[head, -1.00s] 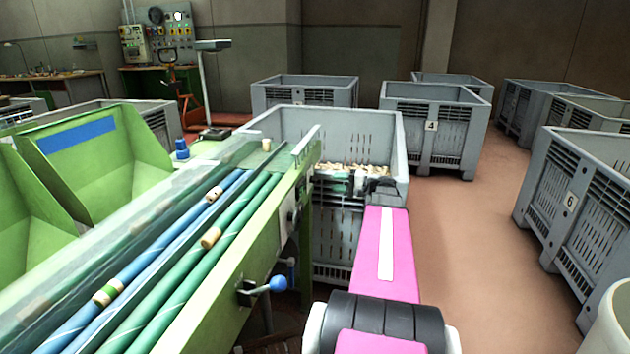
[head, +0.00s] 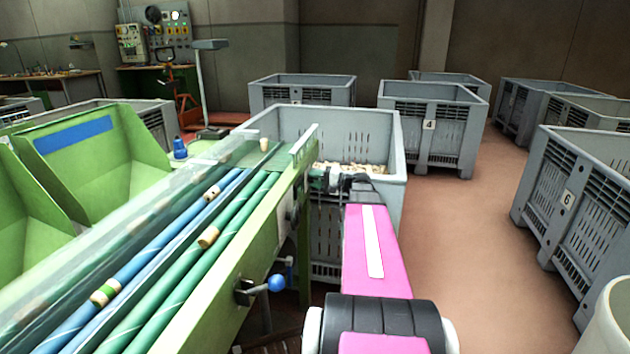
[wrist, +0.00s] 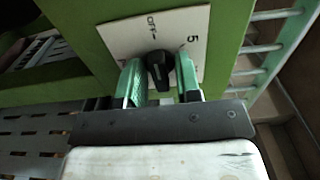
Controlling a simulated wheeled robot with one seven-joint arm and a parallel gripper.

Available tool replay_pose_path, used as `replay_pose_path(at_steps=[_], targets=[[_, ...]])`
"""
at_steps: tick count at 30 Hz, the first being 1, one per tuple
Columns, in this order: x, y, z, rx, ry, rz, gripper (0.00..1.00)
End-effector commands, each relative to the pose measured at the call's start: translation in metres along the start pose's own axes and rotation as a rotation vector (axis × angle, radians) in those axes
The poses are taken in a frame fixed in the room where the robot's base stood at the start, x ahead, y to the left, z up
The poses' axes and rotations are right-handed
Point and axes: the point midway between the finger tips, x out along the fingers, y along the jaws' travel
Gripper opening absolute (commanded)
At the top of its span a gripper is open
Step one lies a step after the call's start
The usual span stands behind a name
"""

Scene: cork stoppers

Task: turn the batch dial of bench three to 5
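The batch dial (wrist: 158,72) is a black knob on a white plate (wrist: 122,38) fixed to a green panel in the wrist view. The plate carries the marks "OFF" at upper left of the knob and "5" at upper right. Which mark the knob points to is too dark to tell. My gripper (wrist: 159,62) has its two green fingers on either side of the knob, with a visible gap at the right finger. In the head view my gripper (head: 338,181) is small and dark beside the green bench (head: 235,290), and the dial is hidden there.
A grey crate (head: 392,150) of corks stands right behind my gripper. Rollers with several corks run along the bench. A blue-knobbed lever (head: 276,283) sticks out of its side, left of my arm. More grey crates stand to the right, with open floor (head: 455,240) between.

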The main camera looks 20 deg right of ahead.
Motion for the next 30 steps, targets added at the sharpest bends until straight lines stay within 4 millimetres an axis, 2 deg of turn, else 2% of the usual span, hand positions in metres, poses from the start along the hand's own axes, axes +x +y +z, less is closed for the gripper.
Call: replay_pose_path(at_steps=[14, 20, 30], targets=[[-0.0002, 0.0004, 0.0002, 0.062, -0.001, 0.001, 0.08], [-0.0002, 0.0005, 0.0002, 0.192, -0.001, 0.002, 0.08], [-0.0003, 0.0006, 0.0003, 0.507, -0.001, 0.002, 0.08]])
